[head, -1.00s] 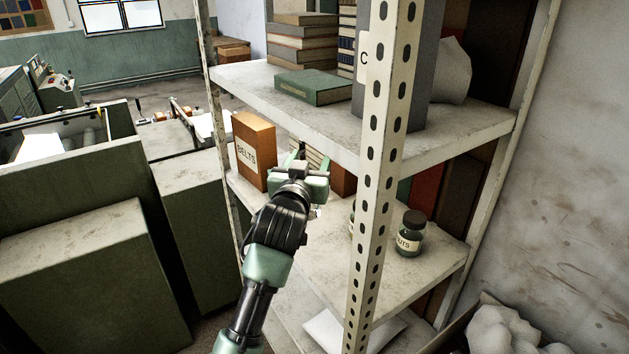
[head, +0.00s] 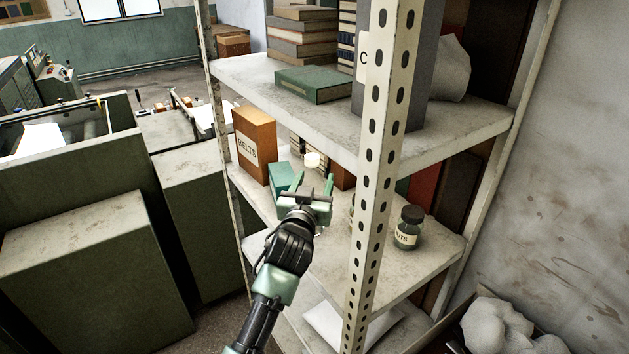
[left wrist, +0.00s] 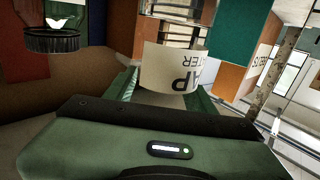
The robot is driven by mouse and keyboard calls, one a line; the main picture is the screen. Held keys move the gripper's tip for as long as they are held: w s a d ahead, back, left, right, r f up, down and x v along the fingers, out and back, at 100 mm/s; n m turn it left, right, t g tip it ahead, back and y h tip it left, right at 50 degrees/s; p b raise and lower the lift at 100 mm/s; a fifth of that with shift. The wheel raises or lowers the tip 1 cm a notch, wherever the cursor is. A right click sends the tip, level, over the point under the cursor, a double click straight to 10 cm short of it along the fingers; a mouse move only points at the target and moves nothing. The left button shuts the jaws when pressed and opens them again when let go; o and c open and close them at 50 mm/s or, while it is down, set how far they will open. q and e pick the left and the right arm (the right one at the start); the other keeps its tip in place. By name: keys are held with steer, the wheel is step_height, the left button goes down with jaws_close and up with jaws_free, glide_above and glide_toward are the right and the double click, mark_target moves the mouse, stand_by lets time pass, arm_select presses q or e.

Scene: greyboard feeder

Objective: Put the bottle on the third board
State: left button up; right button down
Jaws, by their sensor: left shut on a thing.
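My left gripper (head: 312,178) reaches between two boards of the rack, over the middle board (head: 352,255). In the left wrist view its fingers close on a cream-labelled bottle (left wrist: 175,68), with the partial letters "AP" and "STER" upside down. In the head view only a small pale part of the bottle (head: 312,160) shows between the fingers. The rest is hidden, and I cannot tell whether its base touches the board. My right gripper is not in view.
A "BELTS" box (head: 257,146) and a teal box (head: 283,177) stand left of the gripper. A dark-lidded jar (head: 408,228) stands right, behind the perforated post (head: 372,150). The upper board (head: 345,121) holds books. A white packet (head: 322,328) lies below.

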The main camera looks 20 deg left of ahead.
arm_select(q)
steer(key=o, duration=1.5)
steer(key=shift+o, duration=0.2)
steer(key=s+d+b, duration=0.1)
steer(key=s+b, duration=0.1)
steer(key=s, duration=1)
steer(key=shift+d, duration=0.25)
